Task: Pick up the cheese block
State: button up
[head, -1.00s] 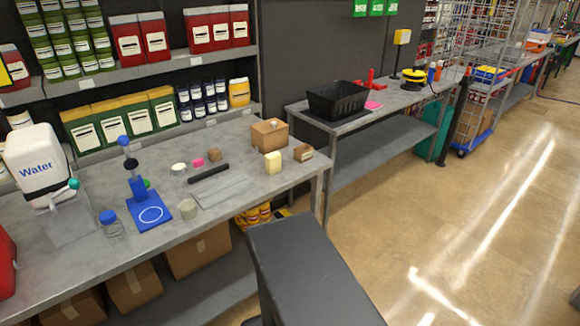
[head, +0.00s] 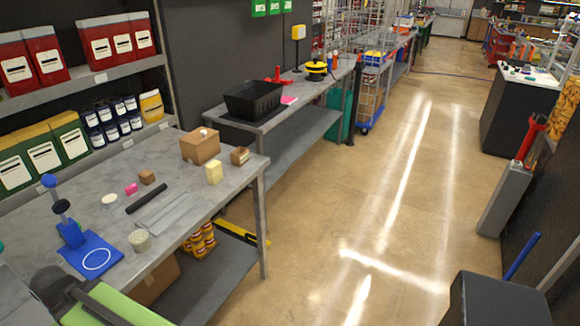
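The cheese block (head: 214,172) is a small pale yellow upright block. It stands near the right end of the grey workbench (head: 185,222), toward the front edge. It is in front of a brown cardboard box (head: 200,146) and left of a smaller brown box (head: 240,156). Nothing covers it. My gripper's fingers do not show in this view. A green and black part, which seems to be mine, shows at the bottom left, apart from the cheese block.
On the bench are a dark bar (head: 146,198), a clear flat tray (head: 164,213), a small jar (head: 139,240) and a blue stand (head: 91,255). A second bench holds a black bin (head: 254,101). The floor (head: 340,200) right of the benches is open.

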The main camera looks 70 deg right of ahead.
aim_at(214, 172)
jog(key=z, duration=1.4)
jog(key=k, duration=0.55)
jog(key=i, duration=0.5)
jog(key=k, duration=0.5)
jog(key=z, duration=1.35)
jog(key=i, duration=1.7)
jog(key=z, duration=0.05)
